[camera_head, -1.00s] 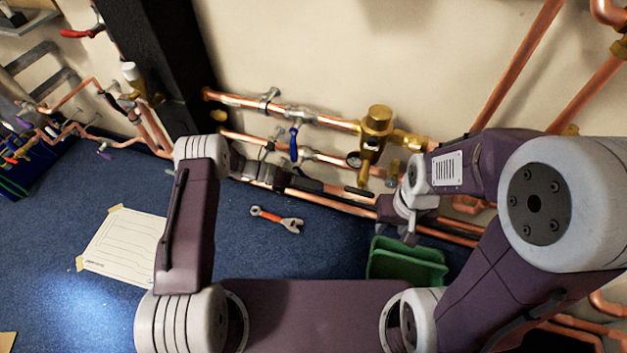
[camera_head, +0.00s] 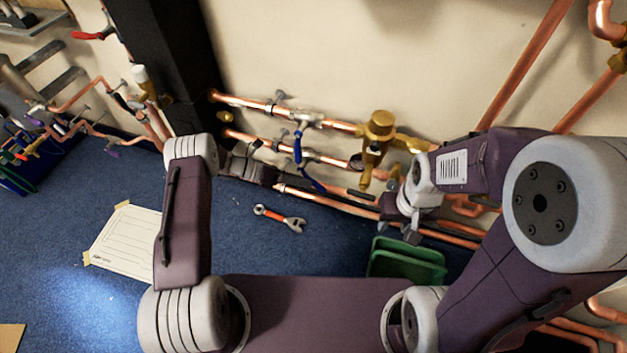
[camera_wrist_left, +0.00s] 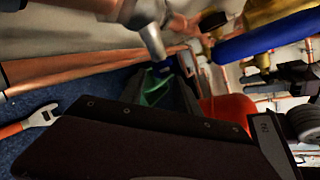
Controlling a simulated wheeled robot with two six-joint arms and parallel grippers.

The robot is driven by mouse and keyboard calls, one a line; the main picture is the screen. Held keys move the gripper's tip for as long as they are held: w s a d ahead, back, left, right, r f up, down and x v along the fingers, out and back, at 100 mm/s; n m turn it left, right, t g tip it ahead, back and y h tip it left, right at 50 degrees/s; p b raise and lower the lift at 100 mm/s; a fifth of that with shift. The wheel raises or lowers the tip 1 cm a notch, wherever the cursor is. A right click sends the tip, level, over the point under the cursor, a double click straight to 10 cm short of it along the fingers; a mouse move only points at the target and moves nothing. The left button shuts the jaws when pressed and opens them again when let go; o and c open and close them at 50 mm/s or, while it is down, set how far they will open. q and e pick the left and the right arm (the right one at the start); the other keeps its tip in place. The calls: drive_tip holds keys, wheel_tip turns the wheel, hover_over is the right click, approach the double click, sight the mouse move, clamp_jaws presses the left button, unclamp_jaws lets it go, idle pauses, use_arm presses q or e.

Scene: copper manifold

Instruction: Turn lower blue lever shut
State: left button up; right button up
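The lower blue lever (camera_head: 312,183) slants down to the right near the lower copper pipe in the head view. An upper blue lever (camera_head: 297,146) hangs down from the valve on the upper pipe. A large blue handle (camera_wrist_left: 265,36) crosses the upper right of the left wrist view; I cannot tell which lever it is. My left gripper (camera_head: 272,174) is just left of the lower lever, apparently apart from it.
A brass valve body (camera_head: 376,140) stands right of the levers. Copper pipes run along the wall. An orange-handled wrench (camera_head: 280,218) and a green bin (camera_head: 405,262) are on the blue floor. A paper sheet (camera_head: 128,240) lies at left. A black post (camera_head: 165,60) stands behind my left arm.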

use_arm(q)
drive_tip(key=v, duration=0.4)
drive_tip(key=shift+p, duration=0.35)
